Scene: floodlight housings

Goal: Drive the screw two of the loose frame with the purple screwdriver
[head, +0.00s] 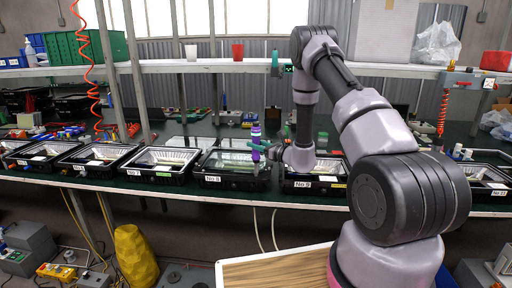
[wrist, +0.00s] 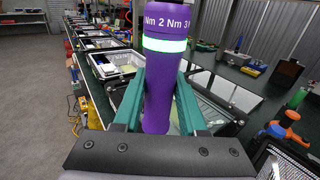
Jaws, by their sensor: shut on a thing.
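The purple screwdriver (head: 256,133) stands upright in my gripper (head: 262,150). In the wrist view the screwdriver (wrist: 165,85) has a pale lit band and white lettering, and the teal fingers of my gripper (wrist: 158,100) are shut around it from both sides. In the head view the screwdriver is over the right part of the floodlight housing labelled No 8 (head: 212,180). A glazed frame (head: 232,160) appears to lie on that housing. The screws are too small to see, and the screwdriver's tip is hidden, so contact cannot be told.
Several similar black housings stand in a row along the bench, including one to the left (head: 160,163) and the one labelled No 9 (head: 302,185) to the right. A shelf (head: 220,67) runs above the bench.

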